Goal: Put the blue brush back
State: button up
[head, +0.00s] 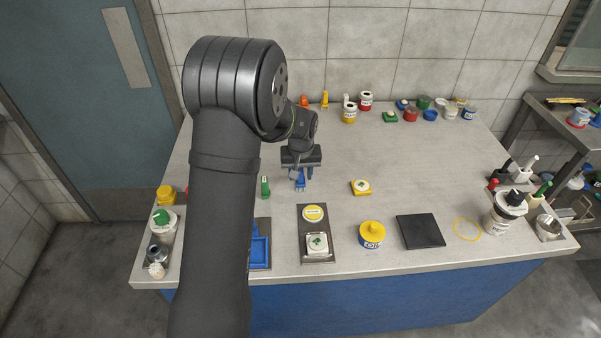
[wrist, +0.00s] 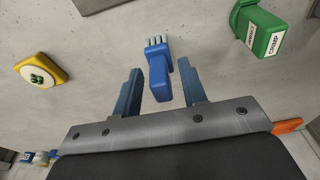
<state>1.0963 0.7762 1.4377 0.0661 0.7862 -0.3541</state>
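The blue brush (wrist: 158,62) lies on the counter in the wrist view, with its pale bristles toward the top of the picture. My gripper (wrist: 161,75) is open, with one finger on each side of the brush and visible gaps between. In the head view my gripper (head: 301,174) points down over the middle of the counter, and blue shows at its fingers; I cannot separate brush from fingers there. A blue tray (head: 261,252) stands near the front edge, partly hidden by my arm.
A green block (head: 265,187) lies left of my gripper, and a yellow one with a round top (head: 361,187) lies to its right. A dark plate with a yellow-topped piece (head: 313,213), a yellow-lidded jar (head: 371,234) and a black slab (head: 421,232) line the front. Several jars stand behind.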

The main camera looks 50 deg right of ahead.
notch_tip(320, 180, up, 12)
jog(key=s+a, duration=0.1)
jog(key=shift+a, duration=0.15)
dwell(0.3)
jog(key=shift+s, duration=0.1)
jog(key=f, duration=0.8)
jog(key=w+d+f, duration=0.1)
jog(key=f, duration=0.3)
jog(key=shift+w+d, duration=0.1)
notch_tip(320, 180, up, 3)
jog(key=shift+f, duration=0.2)
jog(key=shift+r, duration=0.8)
